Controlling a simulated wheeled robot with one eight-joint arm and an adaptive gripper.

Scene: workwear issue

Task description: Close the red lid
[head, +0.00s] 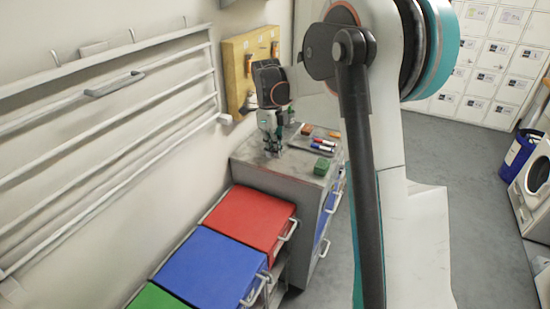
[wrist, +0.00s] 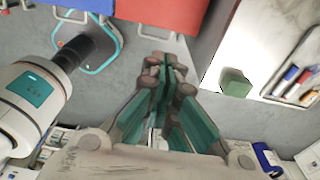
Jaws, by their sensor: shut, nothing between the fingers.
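The red lid (head: 250,217) lies flat, about level with the blue lid (head: 210,263) beside it, with a pale handle (head: 288,230) at its front edge. I see no gap under it from here. In the wrist view part of the red lid (wrist: 160,12) shows at the top edge. My gripper (head: 273,150) is up by the grey cabinet top, behind the red lid and apart from it. In the wrist view the fingers of my gripper (wrist: 163,62) are together with nothing between them.
A green lid (head: 152,298) is in the near part of the row. The grey cabinet (head: 262,172) carries a green block (head: 321,166) and a tray (head: 305,143) with markers. A white rack (head: 110,110) lines the left wall.

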